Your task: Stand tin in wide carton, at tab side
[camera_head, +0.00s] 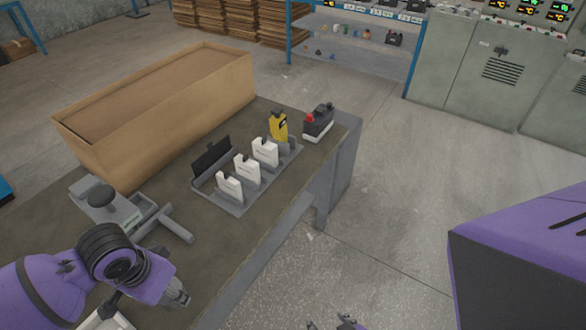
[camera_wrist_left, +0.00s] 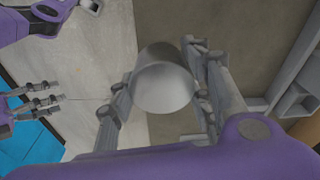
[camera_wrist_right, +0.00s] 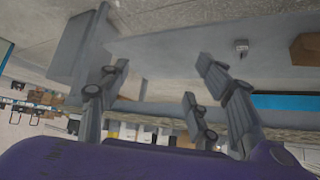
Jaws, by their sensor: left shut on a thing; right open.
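The tin, a plain grey cylinder (camera_wrist_left: 165,82), sits between the fingers of my left gripper (camera_wrist_left: 163,66) in the left wrist view. That gripper is shut on it. In the head view my left gripper (camera_head: 177,293) is low at the left, over the table's near part; I cannot make out the tin there. The wide carton (camera_head: 185,130) is a long brown cardboard box on the table, beyond and apart from my left gripper. I cannot make out a tab on it. My right gripper (camera_wrist_right: 160,78) is open and empty; its tips (camera_head: 340,323) show at the head view's bottom edge.
A grey holder (camera_head: 235,209) with white blocks and a yellow item (camera_head: 278,125) stands right of the carton. A black-and-red device (camera_head: 318,122) is at the table's far corner. A grey clamp-like fixture (camera_head: 120,210) lies between the carton and my left arm.

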